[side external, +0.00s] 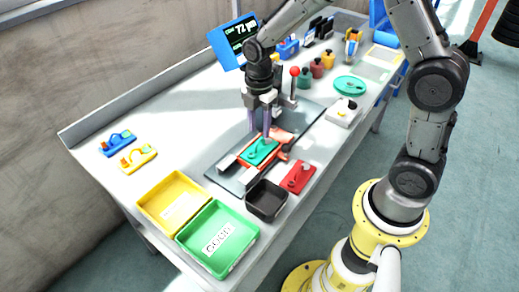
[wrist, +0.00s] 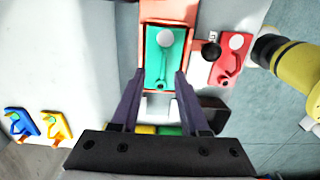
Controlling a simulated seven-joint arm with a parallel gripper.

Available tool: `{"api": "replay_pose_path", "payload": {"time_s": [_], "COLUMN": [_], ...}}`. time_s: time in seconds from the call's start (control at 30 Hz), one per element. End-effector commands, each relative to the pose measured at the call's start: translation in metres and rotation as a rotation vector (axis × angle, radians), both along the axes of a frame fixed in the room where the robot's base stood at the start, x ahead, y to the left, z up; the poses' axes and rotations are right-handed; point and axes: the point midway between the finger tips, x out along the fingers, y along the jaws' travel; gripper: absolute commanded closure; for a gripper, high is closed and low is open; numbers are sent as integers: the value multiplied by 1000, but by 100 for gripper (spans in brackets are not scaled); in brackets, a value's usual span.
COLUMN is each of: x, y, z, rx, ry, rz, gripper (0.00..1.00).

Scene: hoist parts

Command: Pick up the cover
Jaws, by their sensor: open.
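No part is labelled as the cover; a teal plate with a raised lever-like shape (side external: 260,151) lies in an orange-red housing (side external: 283,137) on a grey base plate (side external: 222,169). In the wrist view the teal plate (wrist: 153,68) shows between and beyond my fingers. A similar red plate (side external: 298,178) lies apart to the right; it also shows in the wrist view (wrist: 230,68). My gripper (side external: 259,134) points down above the teal plate. Its two dark fingers (wrist: 160,74) are spread, with nothing held; contact with the plate cannot be told.
Blue (side external: 117,143) and yellow (side external: 137,159) parts lie at left. A red-knobbed lever (side external: 294,72) stands close behind my gripper. The table's left middle is clear.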

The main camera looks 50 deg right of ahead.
Motion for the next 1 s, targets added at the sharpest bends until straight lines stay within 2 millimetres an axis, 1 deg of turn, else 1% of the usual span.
{"api": "replay_pose_path", "payload": {"time_s": [0.2,0.33,0.43,0.67,0.7,0.77,0.9,0.93,1.0], "x": [-6,-6,-6,-5,-5,-5,-5,-5,-5], "y": [6,6,5,5,5,5,5,5,5], "z": [-29,-44,-50,-50,-50,-50,-50,-50,-50], "rx": [0,0,0,0,0,0,0,0,0], "ry": [5,3,2,0,0,0,0,0,0], "rz": [1,0,0,0,0,0,0,0,0], "gripper": [55,55,55,55,62,73,98,100,100]}}
